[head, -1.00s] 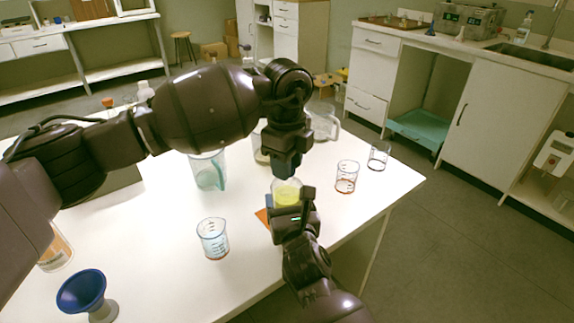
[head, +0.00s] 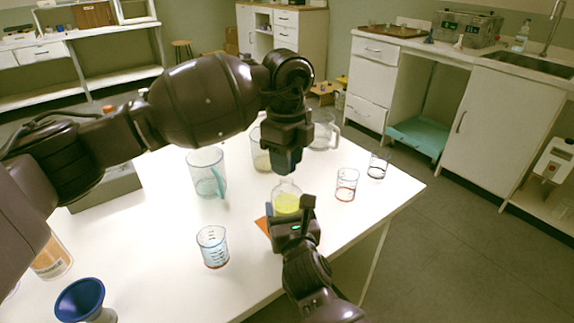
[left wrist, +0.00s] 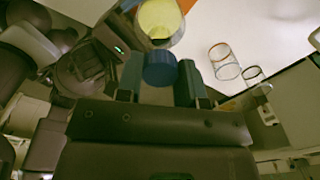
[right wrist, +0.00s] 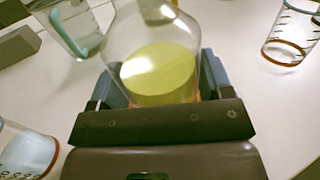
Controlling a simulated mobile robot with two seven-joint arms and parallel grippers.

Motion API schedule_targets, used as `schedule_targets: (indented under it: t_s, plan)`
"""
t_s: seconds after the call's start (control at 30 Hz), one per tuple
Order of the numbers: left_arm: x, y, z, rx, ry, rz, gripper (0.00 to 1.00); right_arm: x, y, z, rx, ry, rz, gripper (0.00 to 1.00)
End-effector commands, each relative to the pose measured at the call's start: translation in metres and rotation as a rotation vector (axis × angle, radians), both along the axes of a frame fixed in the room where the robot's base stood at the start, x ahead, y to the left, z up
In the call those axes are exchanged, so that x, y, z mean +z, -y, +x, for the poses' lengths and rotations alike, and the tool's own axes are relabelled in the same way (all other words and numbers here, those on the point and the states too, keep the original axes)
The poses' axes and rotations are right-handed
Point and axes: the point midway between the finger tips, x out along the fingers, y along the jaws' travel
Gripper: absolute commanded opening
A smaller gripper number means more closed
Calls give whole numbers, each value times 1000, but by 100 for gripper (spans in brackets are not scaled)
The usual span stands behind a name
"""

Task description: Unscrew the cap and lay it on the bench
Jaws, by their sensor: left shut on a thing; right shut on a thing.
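The bottle (head: 287,203) is clear with yellow liquid. My right gripper (head: 294,222) is shut around its body near the bench's right edge. The right wrist view shows the bottle (right wrist: 158,75) between the fingers, with its top out of frame. My left gripper (head: 286,165) points down right above the bottle. In the left wrist view it is shut on the round blue cap (left wrist: 160,69). The cap appears just above the bottle's mouth, with a small gap in the head view. The white bench (head: 175,255) lies below.
Beakers stand near the bottle: one at the front (head: 212,247), two to the right (head: 346,184) (head: 378,165). A jug (head: 207,175) and other glassware stand behind. A blue funnel (head: 80,298) is at front left. Bare bench lies left of the front beaker.

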Motion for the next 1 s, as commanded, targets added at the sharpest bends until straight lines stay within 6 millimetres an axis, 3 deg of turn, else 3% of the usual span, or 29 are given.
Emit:
schedule_targets:
  t_s: [0.17, 0.4, 0.43, 0.57, 1.0]
  plan:
    - [19, 0, 0, 0, 1, 1, 6, 0, 0, 0, 1, 0, 1, 7]
    - [20, 0, 0, 0, 0, 0, 6, 0, 0, 0, 1, 0, 1, 7]
    - [20, 0, 0, 0, 0, 0, 6, 0, 0, 0, 1, 0, 1, 78]
    - [20, 0, 0, 0, 0, 0, 6, 0, 0, 0, 0, 0, 1, 98]
    - [31, 0, -1, 0, 13, 0, 6, 2, 3, -11, 0, 2, 0, 100]
